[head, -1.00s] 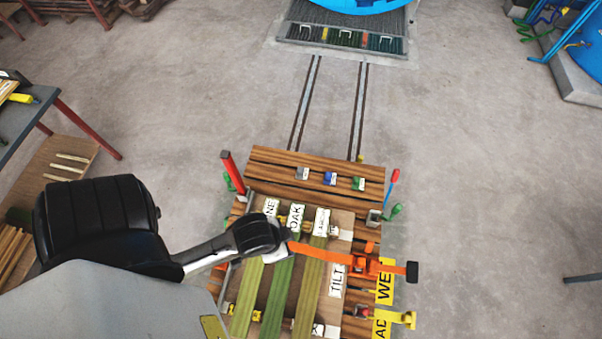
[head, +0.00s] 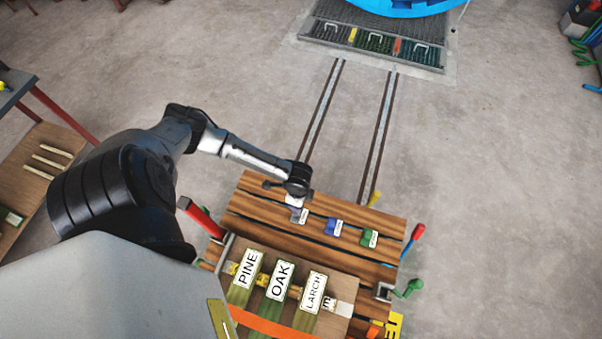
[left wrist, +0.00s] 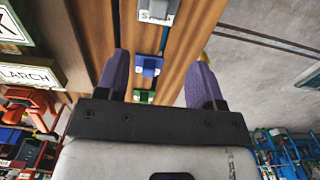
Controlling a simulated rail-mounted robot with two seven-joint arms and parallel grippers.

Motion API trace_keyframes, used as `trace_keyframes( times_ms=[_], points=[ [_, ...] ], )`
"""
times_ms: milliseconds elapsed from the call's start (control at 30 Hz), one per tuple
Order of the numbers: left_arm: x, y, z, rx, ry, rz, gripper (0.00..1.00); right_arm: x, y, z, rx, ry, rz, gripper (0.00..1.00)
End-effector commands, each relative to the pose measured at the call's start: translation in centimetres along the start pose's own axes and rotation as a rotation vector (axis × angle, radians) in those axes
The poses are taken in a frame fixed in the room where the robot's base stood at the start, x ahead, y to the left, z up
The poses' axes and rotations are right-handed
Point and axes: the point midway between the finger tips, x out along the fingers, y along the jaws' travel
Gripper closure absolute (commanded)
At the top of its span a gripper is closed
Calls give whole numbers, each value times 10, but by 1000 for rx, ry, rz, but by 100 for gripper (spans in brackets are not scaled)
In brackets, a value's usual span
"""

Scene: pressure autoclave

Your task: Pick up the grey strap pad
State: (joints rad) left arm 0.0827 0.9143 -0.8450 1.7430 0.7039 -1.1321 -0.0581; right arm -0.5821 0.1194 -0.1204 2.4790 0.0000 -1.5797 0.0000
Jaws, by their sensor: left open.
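The grey strap pad (head: 301,216) with a white label sits on the wooden slats, at the left end of a row of three pads. The blue pad (head: 335,227) and green pad (head: 369,238) are to its right. My left gripper (head: 297,201) is above the grey pad and partly covers it. In the left wrist view the purple fingers (left wrist: 161,58) are open with nothing held between them. There the grey pad (left wrist: 156,12) shows at the top edge, beyond the fingertips, partly cut off. My right gripper is not in view.
Boards labelled PINE (head: 247,268), OAK (head: 280,281) and LARCH (head: 315,291) lie in front of the pads, with an orange strap (head: 268,325) across them. A red post (head: 202,218) stands at the left. The floor beyond the slats is clear around the rails (head: 318,115).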

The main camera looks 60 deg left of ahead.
Motion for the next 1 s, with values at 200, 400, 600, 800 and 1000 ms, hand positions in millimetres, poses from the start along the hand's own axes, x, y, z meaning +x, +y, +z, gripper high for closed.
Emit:
trace_keyframes(
  times_ms=[200, 400, 600, 800, 1000],
  points=[
    [38, -1, 1, -3, -3, 1, 38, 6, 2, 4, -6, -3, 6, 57],
    [67, -1, 1, -3, -2, 0, 38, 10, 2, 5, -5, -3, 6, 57],
    [81, -1, 1, 0, -1, 0, 38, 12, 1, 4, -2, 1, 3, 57],
    [94, 0, 2, -2, -3, 0, 38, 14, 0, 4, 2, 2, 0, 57],
    [121, 0, 2, -2, -1, 0, 38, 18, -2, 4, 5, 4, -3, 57]
  ],
)
